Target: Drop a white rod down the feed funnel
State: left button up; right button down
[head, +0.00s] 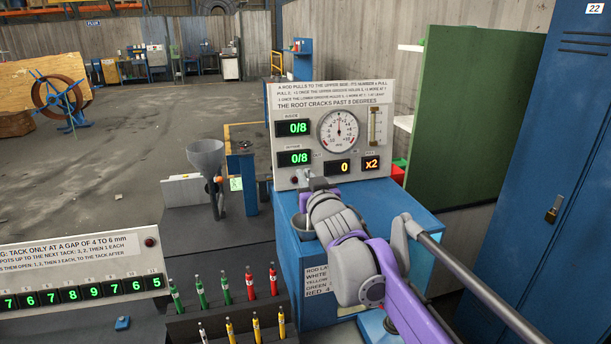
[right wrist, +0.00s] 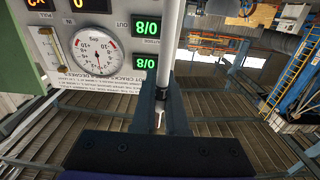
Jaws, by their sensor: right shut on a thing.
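My right gripper (right wrist: 162,108) is shut on a white rod (right wrist: 171,45) with a dark band near the fingers, as the right wrist view shows. In the head view my right arm reaches over the blue cabinet, in front of the gauge panel; the arm hides the fingertips and I cannot make out the held rod there. The grey feed funnel (head: 207,155) stands on its stem to the left of the panel, apart from my right gripper. My left gripper is not in view.
The gauge panel (head: 361,104) stands on the blue cabinet (head: 292,262); both displays read 0/8. A rack holds green, red (head: 249,283), yellow (head: 255,327) and white rods at the front. A counter panel (head: 80,276) is at left. A blue locker (head: 528,180) bounds the right.

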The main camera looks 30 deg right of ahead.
jog(key=c, duration=0.9)
grip_release()
jog(key=shift+o, duration=0.2)
jog(key=b+v, duration=0.1)
jog(key=v, duration=1)
jog(key=shift+f, duration=0.15)
dwell(0.8)
